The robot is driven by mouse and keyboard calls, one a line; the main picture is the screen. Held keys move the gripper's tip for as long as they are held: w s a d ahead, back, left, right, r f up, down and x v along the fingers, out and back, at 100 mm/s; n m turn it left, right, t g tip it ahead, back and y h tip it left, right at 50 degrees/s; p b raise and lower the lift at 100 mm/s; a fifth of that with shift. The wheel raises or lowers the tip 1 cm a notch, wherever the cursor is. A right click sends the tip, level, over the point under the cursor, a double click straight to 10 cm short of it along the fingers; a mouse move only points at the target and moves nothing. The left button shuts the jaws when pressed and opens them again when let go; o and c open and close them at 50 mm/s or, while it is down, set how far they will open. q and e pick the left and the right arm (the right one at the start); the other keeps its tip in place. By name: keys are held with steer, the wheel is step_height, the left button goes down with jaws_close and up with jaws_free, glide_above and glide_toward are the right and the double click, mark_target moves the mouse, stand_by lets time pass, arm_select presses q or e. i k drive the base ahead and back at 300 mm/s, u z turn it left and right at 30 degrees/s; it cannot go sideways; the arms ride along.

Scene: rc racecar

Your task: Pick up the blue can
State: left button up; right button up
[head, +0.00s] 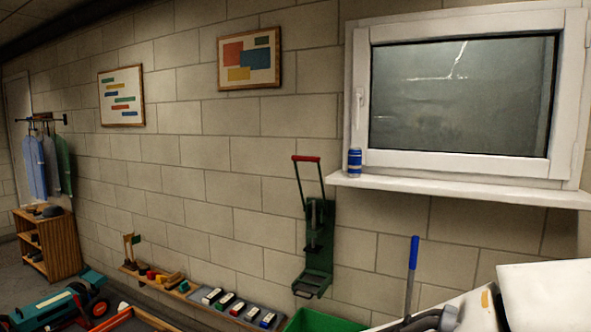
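The blue can (354,163) stands upright at the left end of the white window sill (460,188), in front of the window frame's lower left corner. It is blue with a pale band around it. Neither of my grippers shows in the head view, so nothing of mine is seen near the can.
The closed white-framed window (462,95) is behind the sill. Below are a green wall rack with a red handle (317,235), a green bin (325,321), a blue-handled tool (412,255) and a white surface (548,292). A toy car (55,308) is at lower left. The sill right of the can is clear.

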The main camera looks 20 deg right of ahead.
mark_target(355, 155)
steer(key=z, duration=1.05)
steer(key=i, duration=1.35)
steer(key=u, duration=0.4)
